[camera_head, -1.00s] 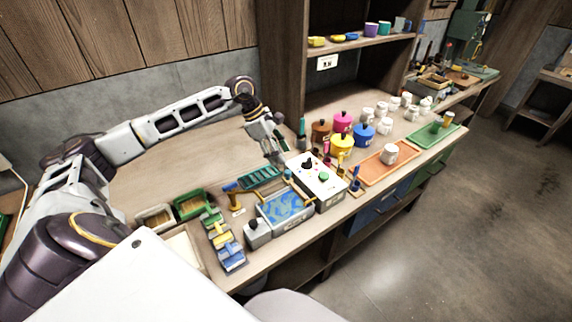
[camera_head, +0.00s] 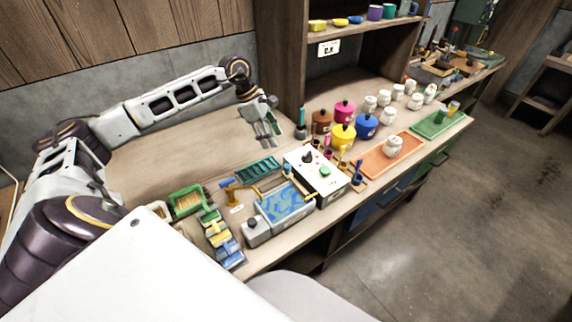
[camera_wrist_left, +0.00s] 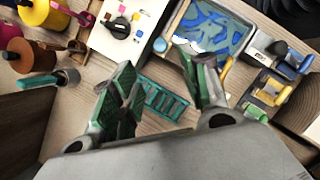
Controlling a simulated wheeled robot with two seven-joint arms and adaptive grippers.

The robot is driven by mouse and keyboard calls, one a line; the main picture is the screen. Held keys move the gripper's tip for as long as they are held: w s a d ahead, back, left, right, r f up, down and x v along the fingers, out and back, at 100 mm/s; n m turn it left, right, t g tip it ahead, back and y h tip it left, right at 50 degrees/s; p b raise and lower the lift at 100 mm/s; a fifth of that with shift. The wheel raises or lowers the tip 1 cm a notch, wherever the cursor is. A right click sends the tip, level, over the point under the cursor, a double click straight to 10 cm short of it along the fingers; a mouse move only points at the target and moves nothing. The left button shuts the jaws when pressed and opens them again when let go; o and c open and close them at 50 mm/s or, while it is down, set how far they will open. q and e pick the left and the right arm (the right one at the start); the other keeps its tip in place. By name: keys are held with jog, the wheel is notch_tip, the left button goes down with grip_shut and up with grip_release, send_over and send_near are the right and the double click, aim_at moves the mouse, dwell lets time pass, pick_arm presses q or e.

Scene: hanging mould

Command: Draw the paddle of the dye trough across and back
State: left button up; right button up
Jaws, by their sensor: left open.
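My right gripper is not in view.
A white control box (camera_head: 312,180) with knobs stands right of the trough. The green slotted rack (camera_head: 258,169) lies behind it. Coloured pots (camera_head: 342,137) and white jars (camera_head: 393,145) stand farther right. The back left bench is clear.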

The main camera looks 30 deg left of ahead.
pick_arm(q)
jog(key=f, duration=0.1)
jog(key=p, duration=0.1)
send_over(287, 166)
jog(key=a, duration=0.2)
notch_tip(287, 166, down, 6)
jog(key=x, duration=0.3)
jog(key=shift+s+f+p, duration=0.3)
jog(key=shift+s+f, duration=0.05)
jog(key=shift+f, duration=0.15)
jog(key=shift+x, duration=0.85)
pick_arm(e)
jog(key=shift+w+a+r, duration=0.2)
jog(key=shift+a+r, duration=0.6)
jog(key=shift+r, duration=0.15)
pick_arm(q)
jog(key=c, duration=0.9)
grip_shut()
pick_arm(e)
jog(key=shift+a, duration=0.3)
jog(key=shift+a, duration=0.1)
